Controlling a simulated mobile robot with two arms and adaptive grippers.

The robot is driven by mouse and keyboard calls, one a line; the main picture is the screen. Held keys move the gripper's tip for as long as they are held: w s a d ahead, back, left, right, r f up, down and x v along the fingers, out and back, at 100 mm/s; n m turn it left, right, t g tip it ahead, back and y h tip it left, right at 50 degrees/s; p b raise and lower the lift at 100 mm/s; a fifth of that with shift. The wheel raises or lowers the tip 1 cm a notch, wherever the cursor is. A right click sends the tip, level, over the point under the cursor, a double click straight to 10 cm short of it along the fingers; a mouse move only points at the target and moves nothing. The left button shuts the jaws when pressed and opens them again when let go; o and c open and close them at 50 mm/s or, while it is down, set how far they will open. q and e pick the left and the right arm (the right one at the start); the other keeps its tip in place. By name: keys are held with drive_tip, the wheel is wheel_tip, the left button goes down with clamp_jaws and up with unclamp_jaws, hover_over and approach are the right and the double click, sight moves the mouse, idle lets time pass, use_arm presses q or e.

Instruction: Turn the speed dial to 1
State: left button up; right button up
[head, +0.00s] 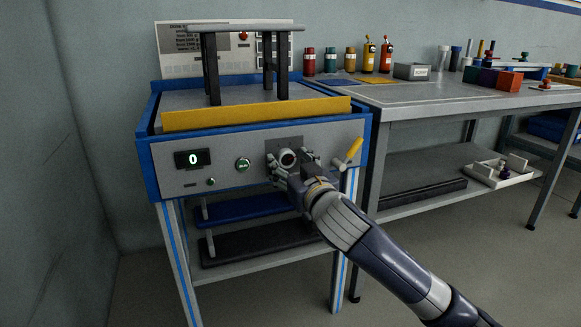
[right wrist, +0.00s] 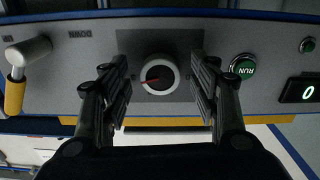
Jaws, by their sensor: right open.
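The speed dial (right wrist: 159,74) is a round knob with a pale rim, a dark face and a red pointer line, set on a dark plate of the grey front panel. In the right wrist view its pointer lies toward the left of the picture. The dial also shows in the head view (head: 288,158). My right gripper (right wrist: 160,90) is open, with one finger on each side of the dial and a visible gap to both. In the head view the right gripper (head: 290,170) is right at the dial. The display (head: 193,159) reads 0. My left gripper is not in view.
A green RUN button (head: 243,165) sits left of the dial in the head view, and a yellow-handled lever (head: 354,150) sits to its right. A yellow bar (head: 255,113) runs above the panel. A workbench (head: 440,97) with bottles and blocks stands at right.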

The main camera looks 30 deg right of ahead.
drive_tip(key=shift+c, duration=0.2)
drive_tip(key=c, duration=1)
